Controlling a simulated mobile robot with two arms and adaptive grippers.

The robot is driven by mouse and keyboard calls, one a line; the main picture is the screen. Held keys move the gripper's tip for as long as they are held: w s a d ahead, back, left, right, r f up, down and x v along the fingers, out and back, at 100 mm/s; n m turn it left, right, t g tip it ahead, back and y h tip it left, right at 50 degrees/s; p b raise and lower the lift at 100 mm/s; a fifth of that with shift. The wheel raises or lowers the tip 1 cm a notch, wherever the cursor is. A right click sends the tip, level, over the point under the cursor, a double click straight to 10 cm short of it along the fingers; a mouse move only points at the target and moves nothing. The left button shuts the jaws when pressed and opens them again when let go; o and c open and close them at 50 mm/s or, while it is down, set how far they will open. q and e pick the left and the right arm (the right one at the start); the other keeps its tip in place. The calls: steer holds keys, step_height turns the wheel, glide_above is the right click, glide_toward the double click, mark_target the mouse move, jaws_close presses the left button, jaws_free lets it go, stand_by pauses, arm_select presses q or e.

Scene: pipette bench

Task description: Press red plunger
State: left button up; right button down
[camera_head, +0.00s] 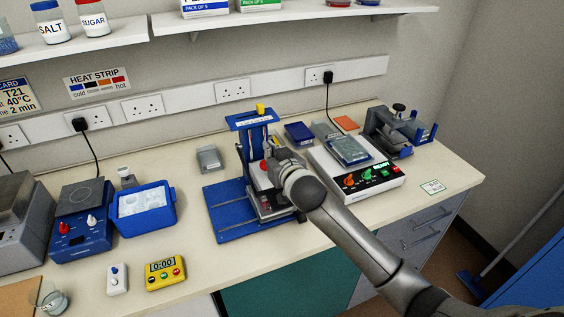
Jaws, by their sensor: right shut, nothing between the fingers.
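The blue pipette stand (230,211) stands on the bench at the middle of the view, with a yellow part (260,107) on top. A red knob, which looks like the red plunger (264,165), shows on its front, just left of my right gripper. My right gripper (269,158) is shut and empty, held against or very close to the stand. I cannot tell whether it touches the plunger. My right arm comes in from the lower right and hides part of the stand's right side. My left gripper is out of view.
A blue ice box (165,219), a yellow timer (165,275) and a hotplate device (80,240) stand at the left. A white machine with lit buttons (390,176) stands right of the blue stand. The bench front left of the stand is partly clear.

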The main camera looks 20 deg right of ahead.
steer(key=b+v, duration=0.2)
steer(key=v, duration=0.7)
steer(key=shift+s+f, duration=0.2)
steer(key=shift+s, duration=0.1)
stand_by(0.3)
